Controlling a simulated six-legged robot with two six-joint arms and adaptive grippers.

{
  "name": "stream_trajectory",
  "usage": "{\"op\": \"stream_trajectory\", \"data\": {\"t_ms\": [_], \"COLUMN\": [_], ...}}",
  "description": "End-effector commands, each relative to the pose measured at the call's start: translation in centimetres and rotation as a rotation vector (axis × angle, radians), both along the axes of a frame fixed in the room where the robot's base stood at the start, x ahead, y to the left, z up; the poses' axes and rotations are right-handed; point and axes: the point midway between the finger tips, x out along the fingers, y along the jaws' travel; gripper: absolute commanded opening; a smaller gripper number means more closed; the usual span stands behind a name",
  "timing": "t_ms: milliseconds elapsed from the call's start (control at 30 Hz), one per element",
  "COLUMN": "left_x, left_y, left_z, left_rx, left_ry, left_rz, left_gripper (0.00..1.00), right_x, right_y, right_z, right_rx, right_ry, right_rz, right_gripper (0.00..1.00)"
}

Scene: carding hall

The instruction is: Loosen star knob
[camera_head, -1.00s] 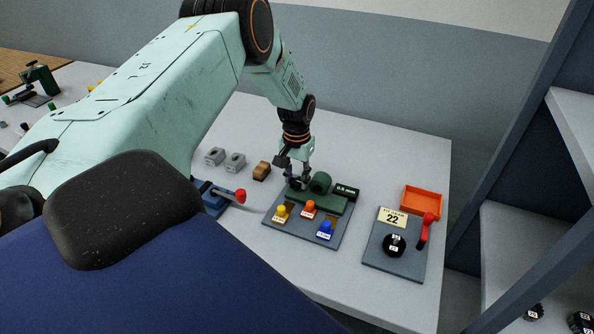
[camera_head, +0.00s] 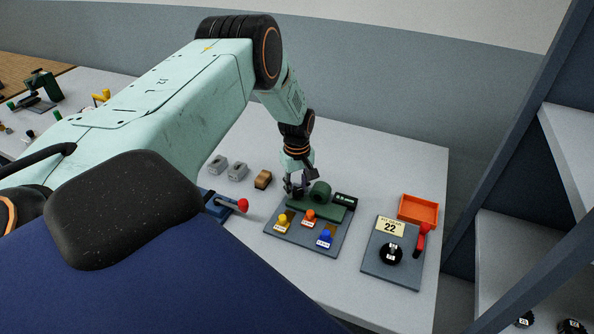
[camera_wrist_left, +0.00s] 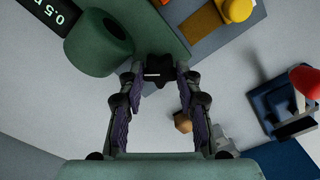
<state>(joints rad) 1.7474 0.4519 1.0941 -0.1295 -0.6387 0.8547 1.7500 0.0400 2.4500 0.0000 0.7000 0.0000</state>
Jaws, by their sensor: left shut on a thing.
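The black star knob (camera_wrist_left: 158,70) shows in the left wrist view, between the fingertips, beside the round green housing (camera_wrist_left: 98,42). My left gripper (camera_wrist_left: 160,78) is shut on the star knob. In the head view my left gripper (camera_head: 297,186) reaches down at the left end of the green device (camera_head: 321,200), and its fingers hide the knob there. The device stands on a grey plate (camera_head: 296,241) with yellow, orange and blue knobs and a dark display. My right gripper is not in view.
A blue fixture with a red ball lever (camera_head: 242,205) stands left of the plate. A brown block (camera_head: 263,180) and grey blocks (camera_head: 237,171) lie behind it. At right are a plate with a "22" card (camera_head: 391,227), a red lever (camera_head: 422,238) and an orange tray (camera_head: 418,210).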

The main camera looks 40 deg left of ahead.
Motion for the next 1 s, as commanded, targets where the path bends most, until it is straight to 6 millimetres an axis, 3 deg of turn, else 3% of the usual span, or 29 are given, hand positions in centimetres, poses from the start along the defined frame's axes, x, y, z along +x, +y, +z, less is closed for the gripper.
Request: {"op": "stream_trajectory", "data": {"t_ms": [500,1000], "left_x": [-0.1,-0.1], "left_y": [-0.2,-0.2], "left_z": [0.0,0.0], "left_rx": [-0.003,-0.002], "left_ry": [0.005,0.005], "left_rz": [0.455,0.667], "left_gripper": [0.02,0.02], "right_x": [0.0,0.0], "right_y": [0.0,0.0], "right_z": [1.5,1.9], "right_rx": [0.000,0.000], "right_ry": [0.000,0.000], "right_rz": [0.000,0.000], "right_gripper": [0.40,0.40]}}
